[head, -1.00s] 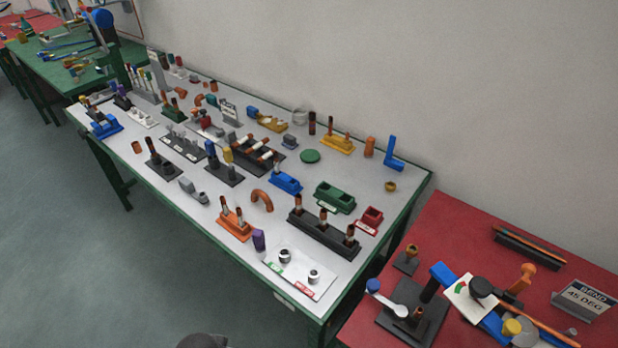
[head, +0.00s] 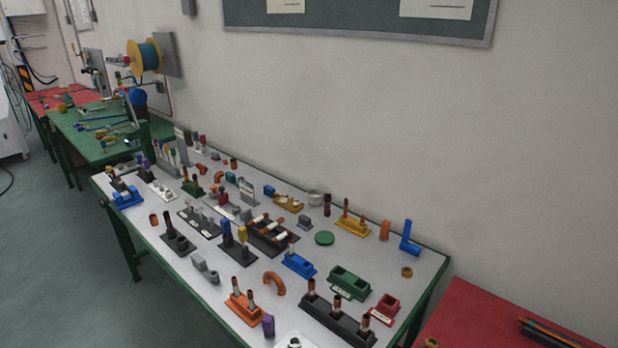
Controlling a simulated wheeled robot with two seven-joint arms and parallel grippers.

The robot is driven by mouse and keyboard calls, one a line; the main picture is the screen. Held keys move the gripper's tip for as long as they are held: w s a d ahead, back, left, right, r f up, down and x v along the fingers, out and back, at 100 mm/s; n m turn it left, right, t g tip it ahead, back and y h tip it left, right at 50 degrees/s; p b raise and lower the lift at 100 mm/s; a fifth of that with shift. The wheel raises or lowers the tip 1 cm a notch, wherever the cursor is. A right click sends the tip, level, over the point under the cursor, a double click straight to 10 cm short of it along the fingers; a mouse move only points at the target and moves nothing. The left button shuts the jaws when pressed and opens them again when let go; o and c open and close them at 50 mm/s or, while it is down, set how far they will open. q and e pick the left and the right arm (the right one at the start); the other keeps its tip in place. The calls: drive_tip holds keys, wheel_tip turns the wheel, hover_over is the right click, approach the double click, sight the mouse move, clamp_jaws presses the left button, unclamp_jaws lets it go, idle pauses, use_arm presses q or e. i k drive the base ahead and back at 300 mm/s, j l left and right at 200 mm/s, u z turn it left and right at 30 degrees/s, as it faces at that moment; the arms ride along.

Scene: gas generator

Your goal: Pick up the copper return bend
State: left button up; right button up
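The copper return bend (head: 274,283) is a copper-orange U-shaped piece. It rests on the white-topped table (head: 205,262) in the front half, in the head view. Nothing covers the bend. Neither of my grippers is in view.
A blue tray (head: 298,265) and a green tray (head: 348,283) stand behind and right of the bend. A grey clip-like part (head: 205,268) lies to its left. A purple piece (head: 268,325) stands in front. A red table (head: 480,318) adjoins at right; a wall closes the back.

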sight(268, 276)
drive_tip(key=j+z, duration=0.15)
drive_tip(key=j, duration=0.95)
drive_tip(key=i+j+z, duration=0.1)
drive_tip(key=i+j, duration=0.55)
